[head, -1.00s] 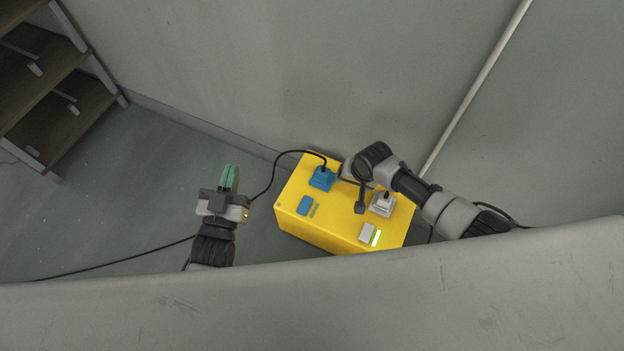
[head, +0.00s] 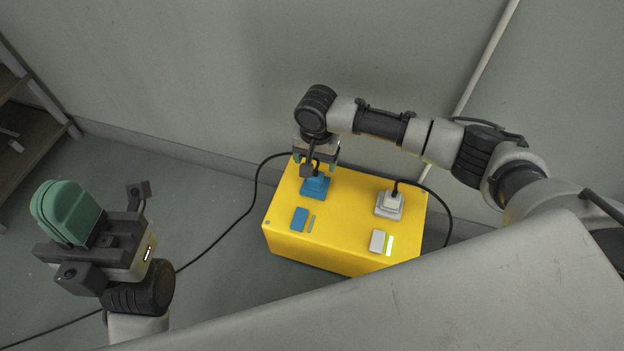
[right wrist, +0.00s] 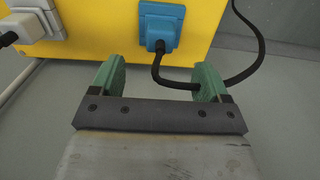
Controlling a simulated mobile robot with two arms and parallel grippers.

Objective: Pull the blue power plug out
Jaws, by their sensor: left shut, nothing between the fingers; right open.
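The blue power plug (head: 317,182) sits in its blue socket on top of the yellow box (head: 350,230), with a black cable running from it. It also shows in the right wrist view (right wrist: 160,30), ahead of my right gripper. My right gripper (head: 316,160) is over the plug at the box's back left; in the right wrist view its green fingers (right wrist: 158,78) are open and apart from the plug, the cable passing between them and by the right finger. My left gripper (head: 62,212) is shut and empty at the left, away from the box.
A white plug (head: 390,203) sits in a grey socket at the box's right. A blue switch (head: 299,219) with a dark indicator and a white switch (head: 378,241) beside a lit green indicator are at the front. The wall is close behind the box. A large grey surface fills the lower right.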

